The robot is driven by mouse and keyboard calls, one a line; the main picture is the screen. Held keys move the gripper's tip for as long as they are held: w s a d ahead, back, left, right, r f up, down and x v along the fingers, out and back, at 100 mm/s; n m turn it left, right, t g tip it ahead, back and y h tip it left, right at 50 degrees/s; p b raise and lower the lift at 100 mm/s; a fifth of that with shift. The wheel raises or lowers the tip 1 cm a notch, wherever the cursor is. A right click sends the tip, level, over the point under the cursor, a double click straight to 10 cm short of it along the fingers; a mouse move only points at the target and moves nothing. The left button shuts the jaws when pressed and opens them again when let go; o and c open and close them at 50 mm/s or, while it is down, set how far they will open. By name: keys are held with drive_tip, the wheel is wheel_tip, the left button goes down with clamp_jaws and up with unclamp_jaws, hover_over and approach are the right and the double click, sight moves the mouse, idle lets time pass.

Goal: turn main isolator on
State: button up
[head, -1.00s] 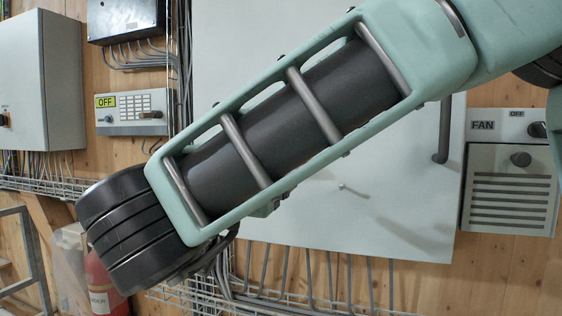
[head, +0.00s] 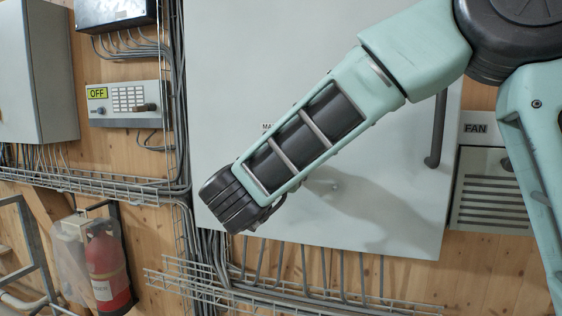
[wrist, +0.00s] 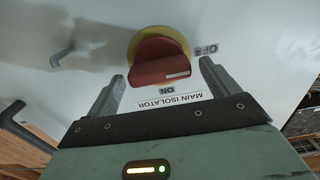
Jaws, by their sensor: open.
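The main isolator is a red rotary handle (wrist: 160,62) on a yellow round plate (wrist: 160,33), seen upside down in the wrist view. Its white line lies toward the right end, on the side of the OFF label (wrist: 206,49). The ON label (wrist: 167,90) and the MAIN ISOLATOR label (wrist: 168,101) are below the handle in the picture. My gripper (wrist: 162,70) is open, its two fingers to either side of the handle's lower part. I cannot tell whether they touch it. In the head view my arm hides the handle and gripper.
The handle is on a large pale cabinet (head: 400,225) with a dark door handle (head: 437,130). The FAN unit (head: 490,190) is at right. A panel with an OFF display (head: 124,104), cable trays (head: 90,184) and a fire extinguisher (head: 107,268) are at left.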

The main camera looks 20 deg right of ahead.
drive_tip(key=c, duration=1)
drive_tip(key=shift+f+m+b, duration=0.15)
drive_tip(key=shift+m+b, duration=0.15)
drive_tip(key=shift+b, duration=0.2)
drive_tip(key=m+b, duration=0.5)
drive_tip(key=b, duration=0.2)
drive_tip(key=m+b, duration=0.6)
drive_tip(key=b, duration=0.2)
drive_tip(key=m+b, duration=0.6)
drive_tip(key=b, duration=0.1)
drive_tip(key=shift+s+d+f+b, duration=0.15)
drive_tip(key=shift+f+b, duration=0.1)
drive_tip(key=shift+b, duration=0.1)
drive_tip(key=shift+m, duration=0.3)
